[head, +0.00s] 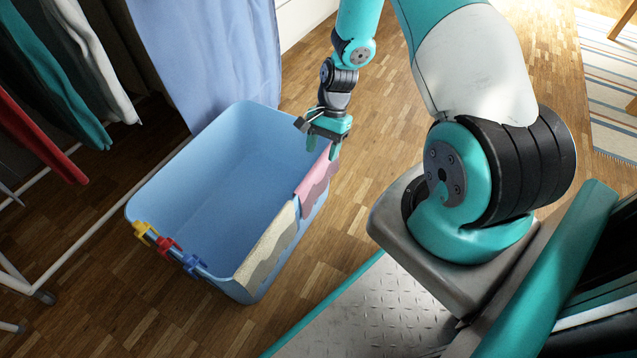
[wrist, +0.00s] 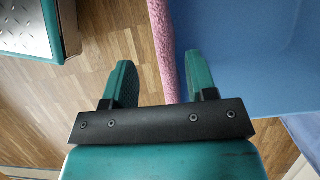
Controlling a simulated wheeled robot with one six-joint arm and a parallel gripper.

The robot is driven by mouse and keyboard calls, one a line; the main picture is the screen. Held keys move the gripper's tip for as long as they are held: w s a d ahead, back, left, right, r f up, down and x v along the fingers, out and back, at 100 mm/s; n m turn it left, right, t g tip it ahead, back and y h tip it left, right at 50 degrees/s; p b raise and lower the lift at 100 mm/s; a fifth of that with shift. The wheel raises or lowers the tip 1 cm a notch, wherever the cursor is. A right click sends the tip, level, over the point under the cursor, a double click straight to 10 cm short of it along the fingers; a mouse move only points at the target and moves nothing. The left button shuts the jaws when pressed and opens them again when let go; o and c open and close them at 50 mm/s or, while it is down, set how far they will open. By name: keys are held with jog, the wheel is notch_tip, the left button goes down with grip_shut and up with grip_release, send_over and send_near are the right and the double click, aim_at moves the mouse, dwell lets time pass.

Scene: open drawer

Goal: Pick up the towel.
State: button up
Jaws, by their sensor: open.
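A pink towel (head: 317,175) hangs over the right rim of the blue bin, near its back corner. A beige towel (head: 268,245) hangs over the same rim closer to the front. My gripper (head: 322,148) points down at the back end of the pink towel. In the wrist view the pink towel (wrist: 165,50) lies between the two open fingers of my gripper (wrist: 161,85). The left finger is over the floor side, the right finger over the bin's inside, close to the towel. I cannot tell whether either finger touches it.
The blue bin (head: 160,190) stands on the wood floor and looks empty inside. Yellow, red and blue clips (head: 168,246) sit on its front left rim. Hanging clothes (head: 60,80) and a white rack are at the left. A blue sheet (head: 215,60) hangs behind the bin.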

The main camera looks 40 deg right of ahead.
aim_at(317, 162)
jog(key=b+x, duration=0.2)
jog(key=x, duration=0.1)
jog(key=b+x, duration=0.2)
jog(key=x, duration=0.1)
jog(key=shift+w+a+f+b, duration=0.15)
jog(key=shift+a+f+b, duration=0.1)
jog(key=shift+f+b, duration=0.1)
jog(key=shift+r, duration=0.15)
grip_shut()
